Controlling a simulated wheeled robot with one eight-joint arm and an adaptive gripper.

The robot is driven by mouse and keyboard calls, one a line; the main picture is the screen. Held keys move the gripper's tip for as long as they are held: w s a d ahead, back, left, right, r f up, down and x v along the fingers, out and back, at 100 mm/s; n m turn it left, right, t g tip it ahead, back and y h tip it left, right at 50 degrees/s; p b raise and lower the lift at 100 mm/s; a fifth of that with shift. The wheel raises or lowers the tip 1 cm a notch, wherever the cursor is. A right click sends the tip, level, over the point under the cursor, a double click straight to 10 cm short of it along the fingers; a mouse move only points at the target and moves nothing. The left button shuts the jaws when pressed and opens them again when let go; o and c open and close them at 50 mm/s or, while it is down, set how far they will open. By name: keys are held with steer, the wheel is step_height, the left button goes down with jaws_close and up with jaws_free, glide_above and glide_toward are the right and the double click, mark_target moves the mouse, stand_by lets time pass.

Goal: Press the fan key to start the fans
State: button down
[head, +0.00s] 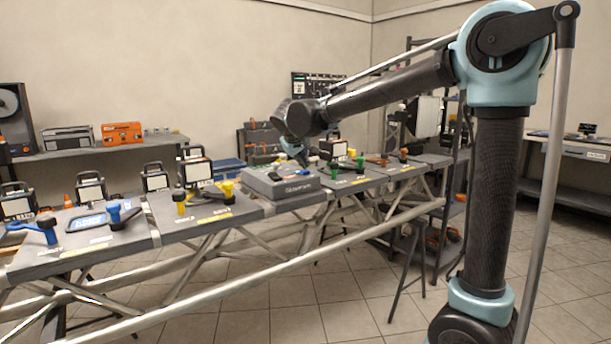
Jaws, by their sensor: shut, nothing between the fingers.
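A grey box-like console (281,189) with pale lettering on its front edge sits on the truss table's middle section. Its top is partly covered by my arm's end, and no fan key can be made out on it at this size. My gripper (302,162) is shut and empty. It points down over the back right part of the console's top; whether it touches the surface cannot be told. No fans can be clearly made out.
The long truss table (115,250) has several panels with blue, yellow, green and orange knobs on posts. Several work lamps (156,178) stand behind it. A shelf (100,152) at the back left holds an orange case (122,133).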

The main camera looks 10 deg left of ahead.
steer(key=shift+r, duration=2.95)
steer(key=s+d+f+m+g+h, duration=0.1)
steer(key=s+d+f+m, duration=0.2)
steer(key=d, duration=0.8)
steer(key=s+d+f+g, duration=0.2)
steer(key=s+d+f, duration=0.15)
steer(key=d, duration=0.85)
steer(key=s+d+f+m+g+h, duration=0.1)
steer(key=s+d+f+m, duration=0.3)
steer(key=d, duration=0.7)
steer(key=s+d+f+m+g+y, duration=0.1)
steer(key=s+d+f, duration=0.5)
steer(key=s+f, duration=0.4)
steer(key=s+d+f+m+g, duration=0.1)
steer(key=s+d+f+g, duration=0.1)
steer(key=s+d+f, duration=0.4)
steer(key=s+f, duration=0.3)
steer(key=s, duration=0.1)
steer(key=shift+s+d+f+y, duration=0.3)
steer(key=shift+f+y, duration=0.1)
